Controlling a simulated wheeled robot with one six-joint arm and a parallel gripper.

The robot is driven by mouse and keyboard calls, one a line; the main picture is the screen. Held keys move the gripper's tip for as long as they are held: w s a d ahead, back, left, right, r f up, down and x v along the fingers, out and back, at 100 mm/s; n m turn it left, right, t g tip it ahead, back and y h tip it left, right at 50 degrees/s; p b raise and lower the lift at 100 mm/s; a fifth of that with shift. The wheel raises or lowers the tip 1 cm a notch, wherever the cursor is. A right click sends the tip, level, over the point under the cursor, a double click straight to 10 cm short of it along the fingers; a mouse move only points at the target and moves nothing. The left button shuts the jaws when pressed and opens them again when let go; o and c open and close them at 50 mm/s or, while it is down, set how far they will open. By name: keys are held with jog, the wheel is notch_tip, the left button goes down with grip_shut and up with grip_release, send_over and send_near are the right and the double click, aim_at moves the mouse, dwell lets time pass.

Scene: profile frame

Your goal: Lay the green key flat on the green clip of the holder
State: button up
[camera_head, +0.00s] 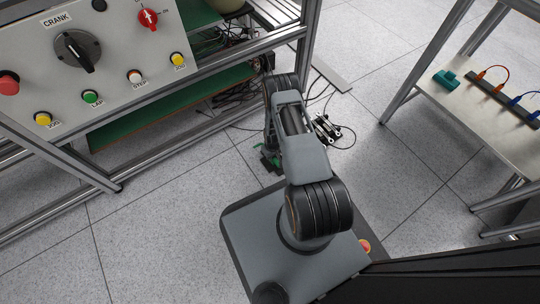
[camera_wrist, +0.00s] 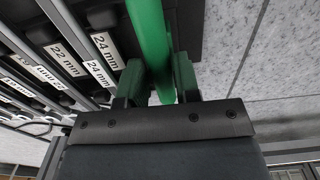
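The green key (camera_wrist: 150,35) is a long smooth green bar in the wrist view, running from the top edge down between my fingers. My gripper (camera_wrist: 160,85) has green-sided fingers that are closed against both sides of the bar. The holder (camera_wrist: 108,18) is dark, with white size labels such as 22 mm and 24 mm, and lies behind and left of the key. Silver bars lie along it. I cannot make out the green clip. In the head view my gripper (camera_head: 271,161) is low beside the workbench frame, partly hidden by my arm.
The workbench (camera_head: 200,88) with a control panel (camera_head: 120,50) and metal rails stands at the left. Cables and a small dark-and-silver object (camera_head: 326,129) lie past my arm. A side table (camera_head: 480,110) with a teal block (camera_head: 446,79) stands at the right.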

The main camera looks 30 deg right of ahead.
grip_shut()
jog(key=shift+r, duration=0.1)
